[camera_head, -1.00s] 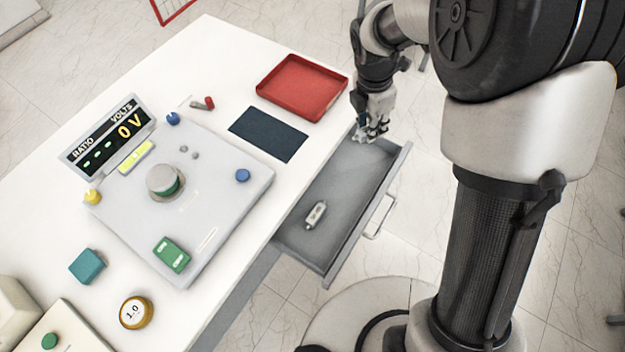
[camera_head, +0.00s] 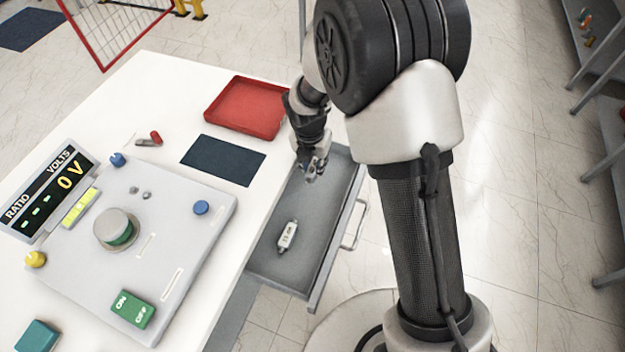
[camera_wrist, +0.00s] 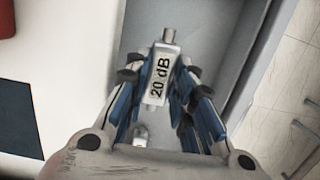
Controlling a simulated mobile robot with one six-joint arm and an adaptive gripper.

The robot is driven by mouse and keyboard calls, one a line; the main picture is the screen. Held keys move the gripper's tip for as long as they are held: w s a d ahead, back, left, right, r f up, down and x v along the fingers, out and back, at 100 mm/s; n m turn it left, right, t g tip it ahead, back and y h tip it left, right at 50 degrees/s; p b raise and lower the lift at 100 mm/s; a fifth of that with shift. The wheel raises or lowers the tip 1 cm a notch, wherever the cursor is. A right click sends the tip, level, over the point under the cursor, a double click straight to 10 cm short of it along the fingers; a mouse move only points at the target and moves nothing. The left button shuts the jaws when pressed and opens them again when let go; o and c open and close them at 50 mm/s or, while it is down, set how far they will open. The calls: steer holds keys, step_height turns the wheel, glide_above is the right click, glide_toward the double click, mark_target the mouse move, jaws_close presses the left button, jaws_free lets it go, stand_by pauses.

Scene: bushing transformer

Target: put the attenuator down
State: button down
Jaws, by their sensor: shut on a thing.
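My gripper (camera_head: 311,174) is over the far end of the open grey drawer (camera_head: 318,262). In the wrist view my gripper (camera_wrist: 160,88) is shut on a small pale attenuator (camera_wrist: 161,72) marked "20 dB", with a metal connector at its far end. The fingers with blue pads stand on both sides of it. In the head view the held attenuator is hard to make out in the fingers. A second small pale attenuator (camera_head: 287,237) lies in the drawer, nearer its front; its label is too small to read surely. I cannot tell how high the held one is above the drawer floor.
A red tray (camera_head: 245,128) and a dark blue mat (camera_head: 223,160) lie on the white table left of the drawer. A grey instrument (camera_head: 165,215) with a "0 V" display (camera_head: 48,190) stands further left. The drawer floor between gripper and second attenuator is clear.

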mark_target(313, 176)
step_height(313, 176, down, 6)
steer(key=shift+b, duration=1)
steer(key=shift+r, duration=0.1)
steer(key=c, duration=1.8)
jaws_free()
steer(key=shift+f, duration=0.2)
steer(key=o, duration=0.4)
steer(key=shift+o, duration=0.2)
steer(key=r+p, duration=0.1)
steer(key=r, duration=0.3)
steer(key=s+r+p, duration=0.1)
steer(key=r+p, duration=0.1)
steer(key=r, duration=0.2)
steer(key=r+p, duration=0.1)
steer(key=r, duration=0.3)
steer(key=shift+s+a+r, duration=0.15)
steer(key=shift+s+a, duration=0.15)
steer(key=shift+s, duration=0.05)
